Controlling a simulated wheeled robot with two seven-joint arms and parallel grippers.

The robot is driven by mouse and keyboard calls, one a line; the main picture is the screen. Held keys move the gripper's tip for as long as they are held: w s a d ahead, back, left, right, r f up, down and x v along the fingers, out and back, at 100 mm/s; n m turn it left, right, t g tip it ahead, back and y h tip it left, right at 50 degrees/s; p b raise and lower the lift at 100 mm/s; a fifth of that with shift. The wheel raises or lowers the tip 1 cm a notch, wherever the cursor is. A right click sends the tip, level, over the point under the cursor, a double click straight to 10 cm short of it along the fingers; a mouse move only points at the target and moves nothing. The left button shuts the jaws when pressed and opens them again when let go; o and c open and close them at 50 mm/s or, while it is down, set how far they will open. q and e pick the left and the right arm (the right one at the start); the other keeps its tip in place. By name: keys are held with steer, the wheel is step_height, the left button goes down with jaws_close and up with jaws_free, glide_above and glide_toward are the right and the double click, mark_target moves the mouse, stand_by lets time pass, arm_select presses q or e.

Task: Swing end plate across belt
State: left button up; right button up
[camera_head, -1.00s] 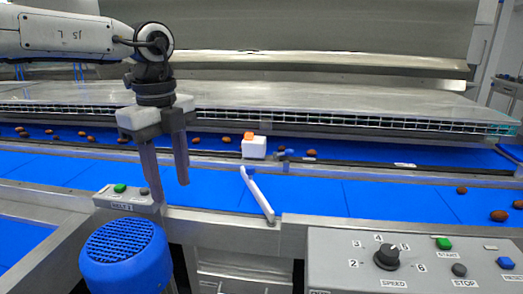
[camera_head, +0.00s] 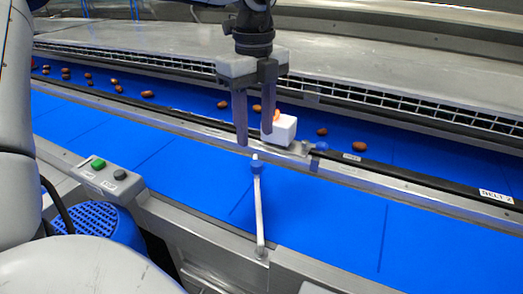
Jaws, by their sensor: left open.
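My left gripper (camera_head: 255,138) points down above the divider, just beyond the knob. Its two fingers are apart with nothing seen between them. Whether a fingertip touches the knob I cannot tell. My right gripper is not in view.
A white box (camera_head: 281,130) with an orange top stands at the divider, close behind the right finger. Several brown dates (camera_head: 147,94) lie on the far belt (camera_head: 190,100). A button box (camera_head: 105,176) and a blue motor (camera_head: 85,218) are at the near left.

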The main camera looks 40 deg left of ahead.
mark_target(256, 162)
arm_select(q)
step_height(256, 162, down, 8)
steer(key=shift+w+r, duration=0.1)
steer(key=shift+r, duration=0.1)
jaws_close()
